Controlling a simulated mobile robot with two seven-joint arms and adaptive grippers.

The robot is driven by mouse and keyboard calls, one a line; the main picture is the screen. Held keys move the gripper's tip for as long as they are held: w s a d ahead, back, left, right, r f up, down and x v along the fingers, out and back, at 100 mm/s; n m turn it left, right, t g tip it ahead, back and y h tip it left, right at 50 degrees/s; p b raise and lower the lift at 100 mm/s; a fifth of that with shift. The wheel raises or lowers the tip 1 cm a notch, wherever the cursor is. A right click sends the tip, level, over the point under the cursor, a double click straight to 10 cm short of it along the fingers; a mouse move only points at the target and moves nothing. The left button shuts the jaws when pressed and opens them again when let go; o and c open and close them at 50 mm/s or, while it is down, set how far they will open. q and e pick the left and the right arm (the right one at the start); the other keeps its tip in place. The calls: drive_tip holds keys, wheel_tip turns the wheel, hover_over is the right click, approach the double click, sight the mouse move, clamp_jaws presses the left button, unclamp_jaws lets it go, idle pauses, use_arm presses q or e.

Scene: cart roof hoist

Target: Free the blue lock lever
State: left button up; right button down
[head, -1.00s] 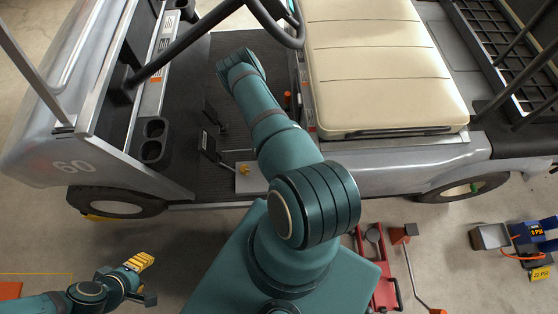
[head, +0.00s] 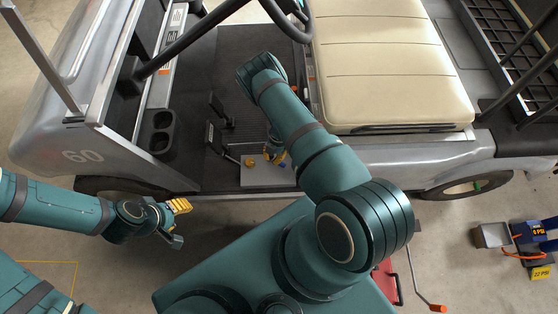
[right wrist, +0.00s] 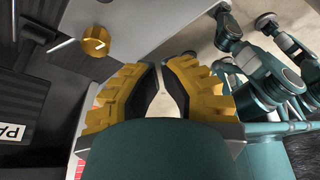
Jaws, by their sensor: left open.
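I cannot make out a blue lock lever for certain in either view. A round orange-yellow knob (head: 250,162) sits on a grey panel (head: 262,177) at the cart's floor edge. It also shows at the upper left of the right wrist view (right wrist: 95,40), beside a thin pale rod. My right gripper (head: 275,156) is just right of the knob, partly hidden by my arm. In the right wrist view, its yellow fingers (right wrist: 160,66) are a little apart with nothing visible between them. My left gripper (head: 179,223) is open and empty, outside the cart near the front wheel.
Dark pedals (head: 214,120) stand left of the knob. The steering wheel (head: 290,20) and cream seat (head: 388,65) lie beyond and to the right. A cup holder (head: 160,132) is at the left. A tray and blue item (head: 530,232) lie on the floor at right.

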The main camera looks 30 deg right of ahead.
drive_tip(key=b+x, duration=0.1)
drive_tip(key=x, duration=0.7)
drive_tip(key=shift+s+f+b, duration=0.1)
drive_tip(key=shift+f+b, duration=0.1)
drive_tip(key=shift+b, duration=0.15)
drive_tip(key=shift+w+d+f+b, duration=0.25)
drive_tip(key=shift+d+f, duration=0.05)
drive_tip(key=shift+d, duration=0.2)
drive_tip(key=shift+w+d+f+b, duration=0.2)
drive_tip(key=shift+w+d+f, duration=0.1)
drive_tip(key=shift+d, duration=0.25)
drive_tip(key=shift+w+d, duration=0.15)
drive_tip(key=shift+d, duration=0.2)
drive_tip(key=shift+w+d, duration=0.1)
drive_tip(key=shift+d, duration=0.1)
